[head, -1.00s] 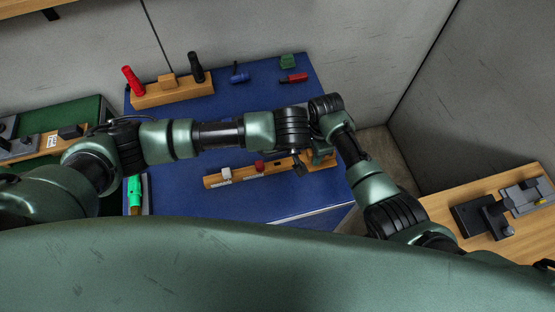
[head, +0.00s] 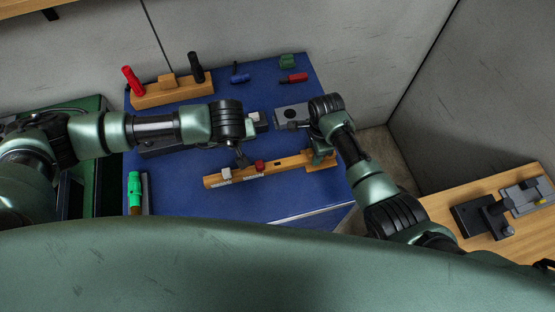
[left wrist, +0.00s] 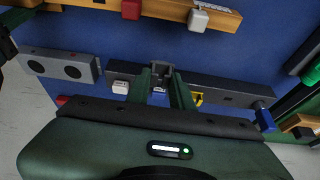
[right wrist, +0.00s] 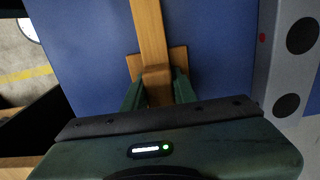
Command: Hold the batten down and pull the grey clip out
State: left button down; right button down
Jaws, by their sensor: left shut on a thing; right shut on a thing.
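The wooden batten (head: 285,167) lies on the blue mat, with a white clip (head: 226,174) and a red clip (head: 260,166) on it. My right gripper (head: 322,155) is shut on the raised block at the batten's right end; the right wrist view shows this block (right wrist: 156,78) between the fingers. My left gripper (head: 242,158) is shut on a grey clip (left wrist: 162,72), which shows between its fingertips in the left wrist view. The grey clip is off the batten, apart from the red and white clips. In the head view it is hard to make out.
A long dark grey rail (left wrist: 225,92) with white and yellow parts lies beneath my left gripper. A grey plate with two round holes (head: 291,115) lies behind the batten. A wooden stand (head: 180,95) with red and black handles is at the back left.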

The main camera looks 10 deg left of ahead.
dwell(0.7)
jog(key=c, duration=0.6)
grip_release()
jog(key=shift+o, duration=0.5)
jog(key=o, duration=0.5)
pick_arm(q)
jog(key=shift+r, duration=0.15)
pick_arm(e)
jog(key=shift+r, duration=0.1)
pick_arm(q)
notch_tip(320, 180, up, 3)
jog(key=p, duration=0.3)
jog(key=shift+r+p, duration=0.2)
jog(key=shift+p, duration=0.2)
pick_arm(e)
notch_tip(320, 180, up, 3)
jog(key=shift+r, duration=0.1)
pick_arm(q)
jog(key=shift+r+p, duration=0.4)
pick_arm(e)
notch_tip(320, 180, up, 2)
jog(key=shift+r, duration=0.1)
pick_arm(q)
jog(key=shift+f, duration=0.1)
pick_arm(e)
jog(key=shift+r, duration=1.25)
